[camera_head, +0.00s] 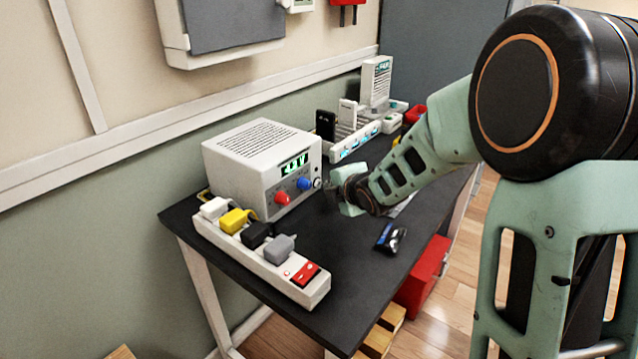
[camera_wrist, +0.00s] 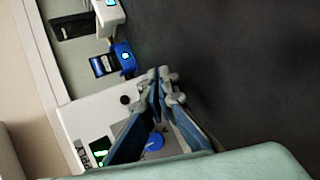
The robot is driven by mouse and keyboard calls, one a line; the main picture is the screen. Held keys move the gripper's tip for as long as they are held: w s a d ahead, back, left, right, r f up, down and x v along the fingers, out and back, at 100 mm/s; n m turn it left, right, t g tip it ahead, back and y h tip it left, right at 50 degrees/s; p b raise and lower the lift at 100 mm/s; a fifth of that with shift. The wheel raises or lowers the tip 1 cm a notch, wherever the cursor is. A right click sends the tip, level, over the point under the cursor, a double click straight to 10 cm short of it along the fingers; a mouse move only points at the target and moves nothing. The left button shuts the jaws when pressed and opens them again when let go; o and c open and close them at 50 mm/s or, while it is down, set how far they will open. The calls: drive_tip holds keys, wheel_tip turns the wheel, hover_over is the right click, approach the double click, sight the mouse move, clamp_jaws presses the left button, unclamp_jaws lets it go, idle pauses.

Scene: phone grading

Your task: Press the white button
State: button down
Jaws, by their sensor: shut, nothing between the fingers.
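The white power supply box (camera_head: 245,165) stands on the dark table, with a green display, a red knob (camera_head: 282,198) and a blue knob (camera_head: 304,184) on its front. A small round light control (camera_head: 317,183) sits right of the blue knob; I cannot tell for sure that it is the white button. My gripper (camera_head: 345,195) is just in front of the box's right side, shut and empty. In the wrist view, the shut fingertips (camera_wrist: 162,74) lie beside the box, and the blue knob (camera_wrist: 154,142) shows between the finger links. A dark round spot (camera_wrist: 125,99) is on the panel.
A white power strip (camera_head: 265,262) with several plugs and a red switch lies in front of the box. A charging rack (camera_head: 355,142) with phones stands behind right. A dark device (camera_head: 390,238) lies on the table (camera_head: 350,285). A red bin (camera_head: 423,277) is below.

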drive_tip(key=shift+s+d+p, duration=0.25)
drive_tip(key=shift+s+d, duration=0.2)
drive_tip(key=shift+d, duration=0.25)
drive_tip(key=shift+s+d+p, duration=0.3)
drive_tip(key=shift+s+d, duration=0.15)
drive_tip(key=shift+d, duration=0.25)
drive_tip(key=shift+s+d+p, duration=0.25)
drive_tip(key=shift+s+d, duration=0.2)
drive_tip(key=shift+d, duration=0.25)
